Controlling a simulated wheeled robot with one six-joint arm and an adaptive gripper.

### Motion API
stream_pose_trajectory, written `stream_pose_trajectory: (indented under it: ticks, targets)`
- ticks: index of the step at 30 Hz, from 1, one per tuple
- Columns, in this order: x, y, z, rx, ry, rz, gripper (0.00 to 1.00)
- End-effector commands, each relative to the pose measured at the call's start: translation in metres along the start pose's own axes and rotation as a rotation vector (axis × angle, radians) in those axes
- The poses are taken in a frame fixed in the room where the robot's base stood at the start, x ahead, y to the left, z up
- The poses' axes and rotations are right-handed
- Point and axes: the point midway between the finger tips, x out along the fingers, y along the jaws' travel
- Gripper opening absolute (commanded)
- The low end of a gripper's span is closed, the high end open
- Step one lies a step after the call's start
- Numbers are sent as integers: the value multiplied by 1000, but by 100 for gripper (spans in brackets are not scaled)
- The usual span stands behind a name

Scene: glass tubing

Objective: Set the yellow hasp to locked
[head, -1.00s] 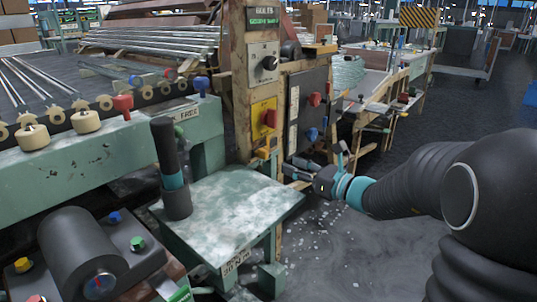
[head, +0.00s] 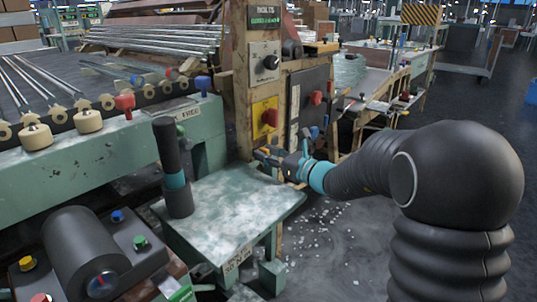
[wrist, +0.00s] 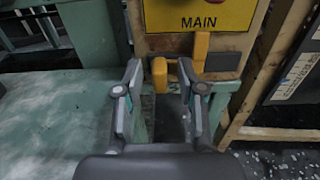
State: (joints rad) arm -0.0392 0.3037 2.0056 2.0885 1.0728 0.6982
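The yellow hasp sits low on the wooden post, under the yellow MAIN plate (wrist: 200,14). In the wrist view a yellow block of the hasp (wrist: 159,76) shows between my fingertips, and a second upright yellow piece (wrist: 201,50) stands just right of the right fingertip. My gripper (wrist: 158,73) is open, with one finger on each side of the yellow block; contact cannot be told. In the head view my gripper (head: 272,157) is at the post, partly hiding the hasp.
A red switch (head: 269,117) is on the yellow plate above. A dark panel (head: 308,100) with red and blue knobs is to the right. A green table (head: 225,215) with a dark upright cylinder (head: 170,155) stands to the left and below.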

Motion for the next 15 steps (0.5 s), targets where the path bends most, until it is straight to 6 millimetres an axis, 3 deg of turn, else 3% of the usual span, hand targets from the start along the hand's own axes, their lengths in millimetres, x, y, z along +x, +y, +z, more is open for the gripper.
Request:
stream_pose_trajectory:
  ticks: [1,4,11,15]
  targets:
    - [0,0,0,0,0,0,25]
    - [0,0,0,0,0,0,0]
    - [0,0,0,0,0,0,0]
    - [0,-10,-1,-2,0,-1,0]
